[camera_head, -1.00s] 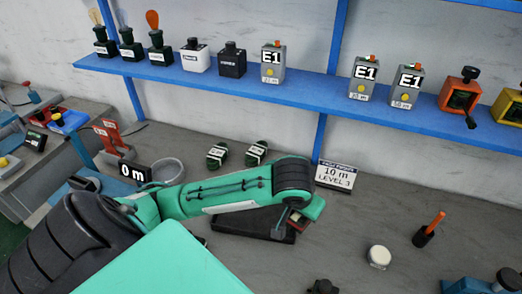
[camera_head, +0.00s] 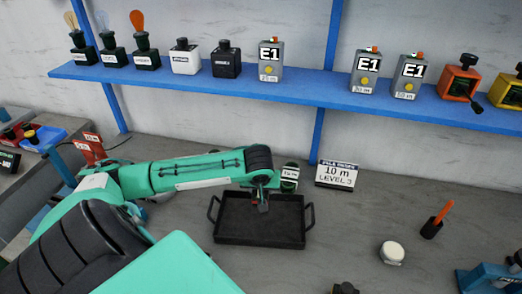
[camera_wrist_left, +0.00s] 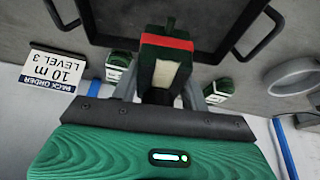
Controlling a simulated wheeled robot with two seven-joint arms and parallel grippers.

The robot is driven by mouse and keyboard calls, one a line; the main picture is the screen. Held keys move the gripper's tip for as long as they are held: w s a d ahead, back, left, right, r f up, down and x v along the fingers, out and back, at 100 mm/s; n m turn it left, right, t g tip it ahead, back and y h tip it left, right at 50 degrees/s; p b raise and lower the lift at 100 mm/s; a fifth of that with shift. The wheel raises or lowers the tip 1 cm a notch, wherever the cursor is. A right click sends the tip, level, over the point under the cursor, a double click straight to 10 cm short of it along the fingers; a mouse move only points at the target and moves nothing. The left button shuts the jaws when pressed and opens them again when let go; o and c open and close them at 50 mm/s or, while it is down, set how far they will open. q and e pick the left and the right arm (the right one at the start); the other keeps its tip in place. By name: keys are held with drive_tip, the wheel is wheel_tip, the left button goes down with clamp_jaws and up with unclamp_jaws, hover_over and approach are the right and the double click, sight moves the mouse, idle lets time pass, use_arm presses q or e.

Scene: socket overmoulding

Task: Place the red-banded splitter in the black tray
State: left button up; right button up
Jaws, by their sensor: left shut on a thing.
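The red-banded splitter (camera_wrist_left: 165,62) is a dark green block with a red band and a pale label, shown large in the left wrist view. My left gripper (camera_wrist_left: 167,92) is shut on it. The black tray (camera_head: 258,241) is a shallow rectangle with a handle at each end, lying on the grey bench. In the head view my left gripper (camera_head: 262,203) points down over the back half of the tray, and the splitter there is small and mostly hidden. The tray also shows behind the splitter in the wrist view (camera_wrist_left: 228,25). My right gripper is not in view.
A green block (camera_head: 290,172) stands behind the tray; the wrist view shows two such blocks. A pick order sign (camera_head: 337,175) stands right of them. A white round thing (camera_head: 391,252) and an orange-handled tool (camera_head: 435,222) lie right. A blue shelf (camera_head: 300,94) runs above.

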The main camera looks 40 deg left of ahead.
use_arm(q)
wheel_tip(320, 180, down, 8)
drive_tip(key=shift+r+p, duration=0.15)
drive_tip(key=shift+p, duration=0.15)
wheel_tip(320, 180, down, 4)
drive_tip(key=shift+f, duration=0.2)
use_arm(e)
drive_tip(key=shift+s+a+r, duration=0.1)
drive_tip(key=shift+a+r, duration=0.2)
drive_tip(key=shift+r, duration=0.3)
use_arm(q)
drive_tip(key=o, duration=1)
drive_tip(key=shift+f, duration=0.1)
